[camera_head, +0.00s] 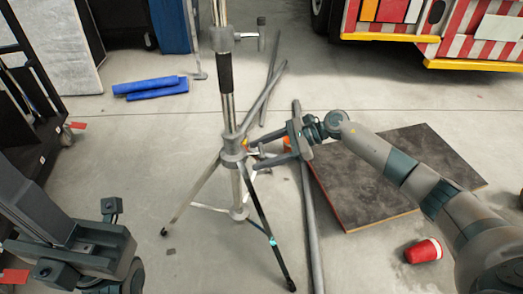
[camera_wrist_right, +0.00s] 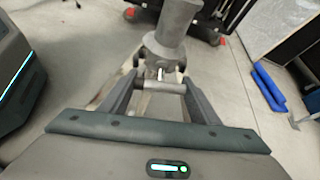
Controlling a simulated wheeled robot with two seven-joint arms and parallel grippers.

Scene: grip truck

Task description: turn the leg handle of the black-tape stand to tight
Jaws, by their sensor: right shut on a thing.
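The black-tape stand (camera_head: 227,110) stands upright left of centre in the head view, with black tape (camera_head: 225,72) round its column and its legs spread on the floor. Its leg collar (camera_head: 233,153) is at the lower column. My right gripper (camera_head: 253,154) reaches in from the right at collar height. In the right wrist view its fingers (camera_wrist_right: 160,88) are shut on the leg handle (camera_wrist_right: 158,87), a short pale bar below the grey collar (camera_wrist_right: 163,50). The fingers hide part of the handle in the head view. My left gripper (camera_head: 95,250) is at lower left, away from the stand; its jaws are unclear.
Grey poles (camera_head: 306,215) lie on the floor beside and behind the stand. A dark board (camera_head: 400,170) lies under my right arm, with a red cup (camera_head: 423,251) in front. Blue rolls (camera_head: 150,87) lie at the back left. A red-striped truck (camera_head: 450,25) is at back right.

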